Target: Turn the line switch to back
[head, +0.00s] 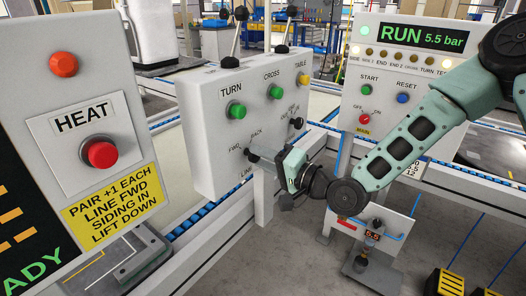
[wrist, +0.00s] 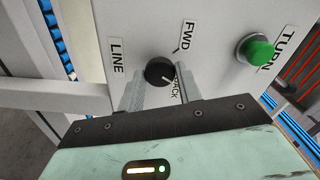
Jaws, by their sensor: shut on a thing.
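The line switch is a round black knob (wrist: 159,71) on the white panel, between the LINE, FWD and BACK labels in the wrist view. A thin white mark at its lower right edge seems to lie on the BACK side; its exact angle is hard to tell. My gripper (wrist: 160,84) is shut on the knob, with a grey finger on either side. The right finger partly covers the BACK label (wrist: 174,91).
The green TURN button (wrist: 256,50) sits right of the knob in the wrist view. A HEAT box (head: 60,85) stands left, and a RUN console (head: 400,75) stands behind my arm.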

